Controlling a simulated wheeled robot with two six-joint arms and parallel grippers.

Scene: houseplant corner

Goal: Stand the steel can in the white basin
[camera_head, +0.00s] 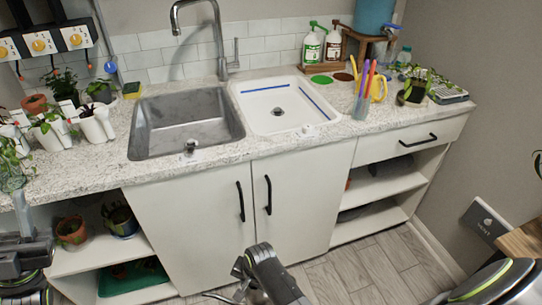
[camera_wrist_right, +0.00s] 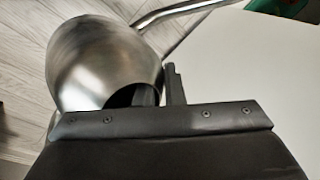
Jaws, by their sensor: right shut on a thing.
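The steel can (camera_wrist_right: 95,60) fills the upper left of the right wrist view, with a rounded, shiny body and a thin spout (camera_wrist_right: 185,10) reaching to the upper right. My right gripper (camera_wrist_right: 160,85) is shut on it; the exact grip point is partly hidden. In the head view my right gripper (camera_head: 240,275) is low in front of the cabinet doors, below the counter, and only a small part of the can shows at the bottom edge. The white basin (camera_head: 262,84) is set in the counter, with a blue stripe and a central drain. My left gripper (camera_head: 25,258) is at the lower left, its fingers unclear.
A grey steel sink (camera_head: 185,120) lies left of the white basin, with a tall faucet (camera_head: 220,45) behind. Potted plants (camera_head: 95,120) crowd the counter's left; bottles (camera_head: 311,46), a cup of coloured sticks (camera_head: 362,100) and a tray (camera_head: 448,92) are at right. The cabinet doors (camera_head: 290,205) have black handles.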

